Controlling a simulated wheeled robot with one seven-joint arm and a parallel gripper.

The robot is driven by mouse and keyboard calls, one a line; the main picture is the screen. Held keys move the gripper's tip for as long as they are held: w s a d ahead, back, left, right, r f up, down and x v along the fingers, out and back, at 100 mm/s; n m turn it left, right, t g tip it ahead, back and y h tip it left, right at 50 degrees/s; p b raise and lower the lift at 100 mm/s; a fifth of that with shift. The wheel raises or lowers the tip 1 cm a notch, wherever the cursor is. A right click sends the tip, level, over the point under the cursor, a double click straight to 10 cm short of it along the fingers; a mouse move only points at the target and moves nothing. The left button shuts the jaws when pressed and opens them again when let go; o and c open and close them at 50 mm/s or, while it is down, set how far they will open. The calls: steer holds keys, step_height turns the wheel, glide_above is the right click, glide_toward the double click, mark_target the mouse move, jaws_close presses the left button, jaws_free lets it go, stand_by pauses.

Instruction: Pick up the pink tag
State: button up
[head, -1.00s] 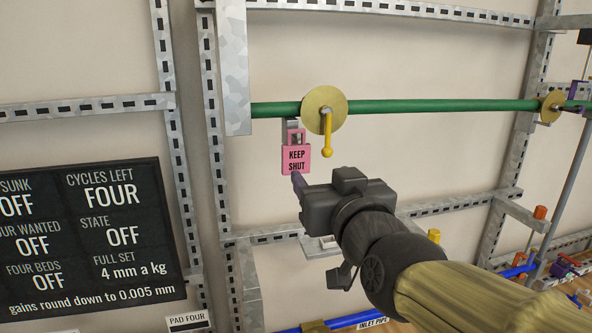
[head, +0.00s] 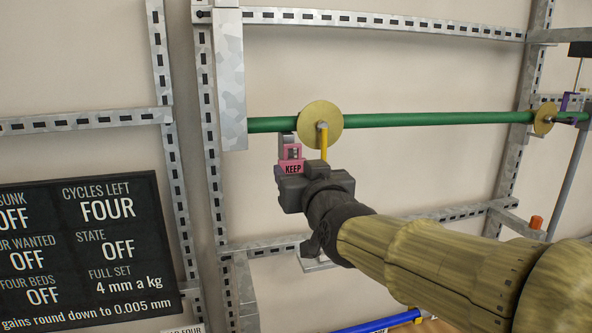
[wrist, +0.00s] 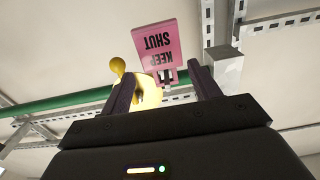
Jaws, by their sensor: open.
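The pink tag (head: 291,165), lettered "KEEP SHUT", hangs on a grey bracket just under the green pipe. In the head view my gripper (head: 292,184) is in front of it and hides its lower part. In the wrist view the pink tag (wrist: 168,45) appears upside down, beyond the fingertips and roughly midway between them. My gripper (wrist: 160,82) is open, its two dark fingers apart with nothing clearly held between them. I cannot tell whether a finger touches the tag.
A yellow lever (head: 323,140) on a brass disc (head: 320,114) is close right of the tag, on the green pipe (head: 420,119). A grey metal upright (head: 232,80) stands to the left. A black display board (head: 85,245) is at lower left.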

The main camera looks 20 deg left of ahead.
mark_target(293, 166)
steer(key=shift+p+x, duration=1.05)
steer(key=shift+x, duration=1.65)
steer(key=shift+s+a+f, duration=0.1)
steer(key=shift+s, duration=0.1)
steer(key=c, duration=0.7)
